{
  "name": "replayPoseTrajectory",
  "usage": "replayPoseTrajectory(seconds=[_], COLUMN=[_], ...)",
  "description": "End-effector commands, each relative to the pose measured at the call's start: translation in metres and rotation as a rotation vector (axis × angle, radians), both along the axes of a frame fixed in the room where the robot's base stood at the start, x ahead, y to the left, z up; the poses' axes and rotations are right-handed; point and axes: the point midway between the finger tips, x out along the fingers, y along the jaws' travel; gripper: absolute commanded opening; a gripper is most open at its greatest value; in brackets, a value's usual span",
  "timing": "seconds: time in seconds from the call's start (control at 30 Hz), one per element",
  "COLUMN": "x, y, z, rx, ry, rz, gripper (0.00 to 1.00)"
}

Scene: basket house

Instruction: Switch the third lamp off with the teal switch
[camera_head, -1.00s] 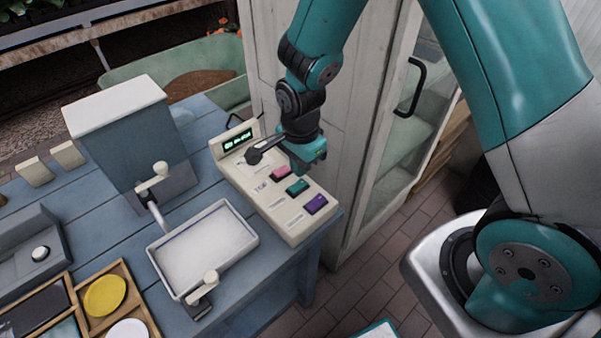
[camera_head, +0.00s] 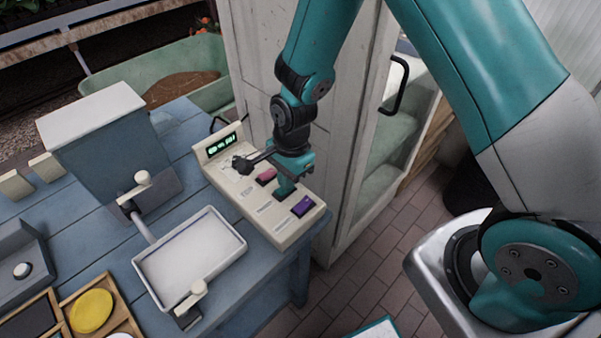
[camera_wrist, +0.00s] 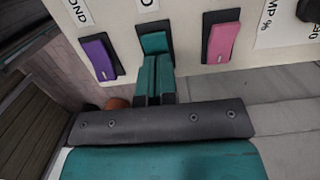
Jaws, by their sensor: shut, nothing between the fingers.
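A cream control panel (camera_head: 240,187) sits on the blue table and carries a pink switch (camera_head: 266,176), a purple switch (camera_head: 303,205) and the teal switch between them. In the wrist view, the teal switch (camera_wrist: 154,42) shows just beyond the closed teal fingertips (camera_wrist: 153,62). The purple switch (camera_wrist: 100,58) is to its left and the pink switch (camera_wrist: 222,42) to its right. I cannot tell whether the tips touch the switch. No lamp is identifiable.
A lit green display (camera_head: 222,144) stands at the panel's far end, near a dark knob. A white tray (camera_head: 190,258) with cream-knobbed levers is left of the panel. A pale cabinet (camera_head: 345,130) with a black handle stands close behind my gripper.

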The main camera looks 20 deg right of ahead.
Motion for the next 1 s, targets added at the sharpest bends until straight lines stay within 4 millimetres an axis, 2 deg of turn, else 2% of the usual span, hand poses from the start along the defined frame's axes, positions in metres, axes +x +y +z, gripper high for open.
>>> replayPoseTrajectory(seconds=[0.03, 0.1, 0.6, 1.0], x=[-0.002, -0.001, -0.001, -0.009], y=[0.001, -0.001, -0.002, 0.015], z=[-0.008, -0.01, -0.013, -0.009], rx=[0.0, -0.001, -0.003, 0.002], ry=[0.009, 0.011, 0.008, 0.011], rz=[0.007, 0.007, 0.006, 0.01], gripper=[0.0, 0.0, 0.0, 0.0])
